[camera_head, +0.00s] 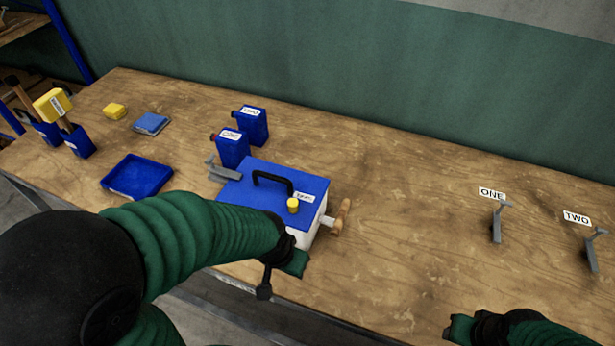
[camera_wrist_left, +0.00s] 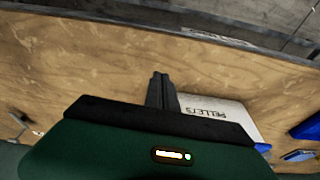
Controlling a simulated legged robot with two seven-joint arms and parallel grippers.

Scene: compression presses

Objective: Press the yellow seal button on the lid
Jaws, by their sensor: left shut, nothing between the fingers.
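A white box (camera_head: 305,237) with a blue lid (camera_head: 247,190) stands at the table's front edge. The round yellow button (camera_head: 293,205) sticks up from the lid's right part, beside a white label and the black handle (camera_head: 272,180). My left gripper (camera_head: 292,263) is low at the box's front right corner, below the lid and apart from the button. In the left wrist view its fingers (camera_wrist_left: 161,90) are shut and empty, beside the white box front marked PELLETS (camera_wrist_left: 215,110). The button is not visible there. My right gripper (camera_head: 462,328) is at the bottom edge, its fingers unclear.
A wooden-handled part (camera_head: 341,216) juts from the box's right side. Blue canisters (camera_head: 232,147) stand behind it. A blue tray (camera_head: 137,176), a blue pad (camera_head: 151,123) and a yellow block (camera_head: 114,111) lie left. Grey levers (camera_head: 497,222) marked ONE and TWO stand right. The table's middle is clear.

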